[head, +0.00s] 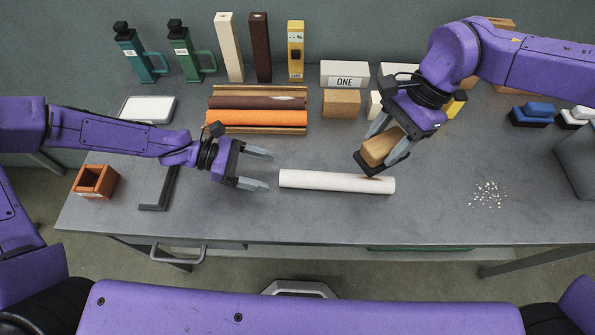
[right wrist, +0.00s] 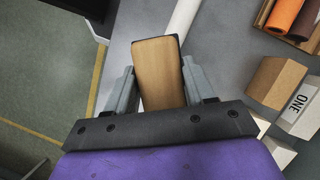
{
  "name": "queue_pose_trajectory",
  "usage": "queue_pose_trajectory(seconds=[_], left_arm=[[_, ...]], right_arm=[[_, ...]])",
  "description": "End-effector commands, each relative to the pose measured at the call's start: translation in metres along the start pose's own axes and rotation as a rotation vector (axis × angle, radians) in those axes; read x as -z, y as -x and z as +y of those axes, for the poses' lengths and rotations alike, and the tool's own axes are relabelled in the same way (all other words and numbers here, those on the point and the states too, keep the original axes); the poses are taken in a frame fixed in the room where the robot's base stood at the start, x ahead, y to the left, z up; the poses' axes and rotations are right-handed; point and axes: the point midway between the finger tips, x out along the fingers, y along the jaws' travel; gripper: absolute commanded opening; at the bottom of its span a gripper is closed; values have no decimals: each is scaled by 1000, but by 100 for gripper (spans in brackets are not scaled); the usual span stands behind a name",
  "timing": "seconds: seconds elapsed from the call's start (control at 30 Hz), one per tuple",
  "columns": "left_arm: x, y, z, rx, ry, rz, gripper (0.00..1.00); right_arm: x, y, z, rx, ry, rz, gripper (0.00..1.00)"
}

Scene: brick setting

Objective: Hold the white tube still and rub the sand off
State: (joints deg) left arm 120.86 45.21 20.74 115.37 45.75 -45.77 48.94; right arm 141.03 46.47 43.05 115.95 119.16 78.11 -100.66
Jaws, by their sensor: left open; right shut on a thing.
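The white tube (head: 330,181) lies across the grey table in the head view. A faint brownish patch shows near its right end. Part of the tube (right wrist: 184,18) also shows at the top of the right wrist view. My left gripper (head: 263,169) is open and empty, just off the tube's left end. My right gripper (head: 386,150) is shut on a wooden block with a dark underside (head: 379,149). The block (right wrist: 158,72) is held above and behind the tube's right end; whether it touches the tube I cannot tell.
White crumbs (head: 488,194) lie at right. An orange open box (head: 95,181) and a black angle (head: 157,187) are at left. A tray of rolls (head: 257,129), bottles (head: 190,53) and a box marked ONE (head: 345,74) stand behind. The table front is clear.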

Motion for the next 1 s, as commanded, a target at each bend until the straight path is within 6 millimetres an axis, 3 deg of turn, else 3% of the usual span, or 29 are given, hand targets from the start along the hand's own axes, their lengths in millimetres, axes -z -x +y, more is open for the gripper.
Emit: queue_pose_trajectory(seconds=[0.1,0.3,0.5,0.73,0.93,1.0], left_arm=[[1,-29,-2,4,5,0,76],[0,-66,-1,2,1,0,76],[0,-80,0,-1,1,0,76],[0,-80,0,-1,0,0,76],[0,-80,0,-1,0,0,11],[0,-80,0,-1,0,0,9]], right_arm=[[0,0,0,1,0,0,20],[0,0,0,1,0,0,20],[0,0,0,1,0,0,20],[0,0,0,1,0,0,20],[0,0,0,1,0,0,20],[0,0,0,1,0,0,20]])
